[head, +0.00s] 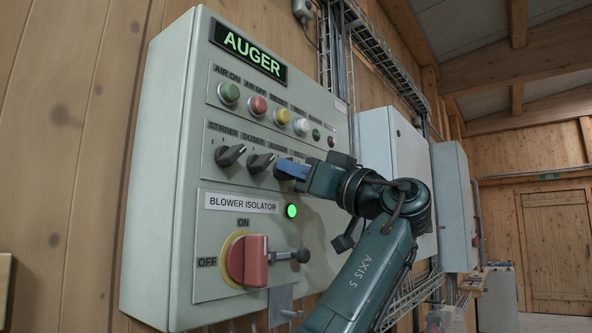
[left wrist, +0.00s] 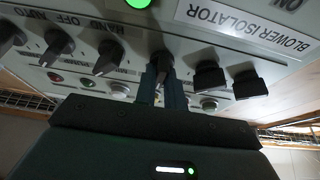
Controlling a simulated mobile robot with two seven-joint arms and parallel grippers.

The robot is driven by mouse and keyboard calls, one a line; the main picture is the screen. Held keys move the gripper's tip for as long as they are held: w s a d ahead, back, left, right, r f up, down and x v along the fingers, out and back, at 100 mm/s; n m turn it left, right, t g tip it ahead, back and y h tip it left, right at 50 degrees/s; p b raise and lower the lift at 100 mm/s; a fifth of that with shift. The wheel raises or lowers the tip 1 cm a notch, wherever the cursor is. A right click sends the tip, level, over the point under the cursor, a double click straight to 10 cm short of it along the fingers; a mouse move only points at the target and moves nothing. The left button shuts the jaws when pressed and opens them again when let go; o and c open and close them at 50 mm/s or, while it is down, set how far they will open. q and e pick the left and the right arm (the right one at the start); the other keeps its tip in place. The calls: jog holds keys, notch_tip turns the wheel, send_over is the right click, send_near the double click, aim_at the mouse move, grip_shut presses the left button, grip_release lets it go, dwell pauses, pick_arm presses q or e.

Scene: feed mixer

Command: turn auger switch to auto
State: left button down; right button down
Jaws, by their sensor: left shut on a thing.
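The auger switch is the third dark knob in the selector row on the grey control panel (head: 160,170). In the head view my left gripper (head: 291,170) covers it, below a partly hidden AUGER label. In the left wrist view, upside down, the auger switch (left wrist: 162,64) sits between the blue fingers of my left gripper (left wrist: 163,92), which is shut on it. The knob looks roughly upright there; its exact setting is hard to tell. HAND, OFF and AUTO markings (left wrist: 70,30) are legible beside neighbouring knobs. My right gripper is not in view.
Stirrer (head: 230,154) and doser (head: 260,163) knobs sit just left of the gripper. Coloured push buttons (head: 257,105) are above. Below are a lit green lamp (head: 291,211) and the red blower isolator handle (head: 247,261). More grey cabinets (head: 385,150) stand to the right.

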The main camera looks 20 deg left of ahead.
pick_arm(q)
jog(key=shift+m, duration=0.3)
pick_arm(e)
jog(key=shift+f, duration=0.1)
pick_arm(q)
jog(key=m+t+h, duration=0.1)
jog(key=m, duration=0.3)
jog(key=m+t+h+b, duration=0.1)
jog(key=m+t, duration=0.1)
jog(key=m, duration=0.1)
jog(key=m+t+h+b, duration=0.1)
jog(key=m+h, duration=0.1)
jog(key=m, duration=0.2)
jog(key=shift+s+m+t, duration=0.1)
jog(key=shift+m+t, duration=0.2)
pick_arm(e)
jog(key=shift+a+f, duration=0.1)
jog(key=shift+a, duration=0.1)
pick_arm(q)
jog(key=shift+m, duration=0.3)
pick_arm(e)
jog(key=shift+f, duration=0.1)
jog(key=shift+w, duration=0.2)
pick_arm(q)
jog(key=c, duration=1.5)
grip_release()
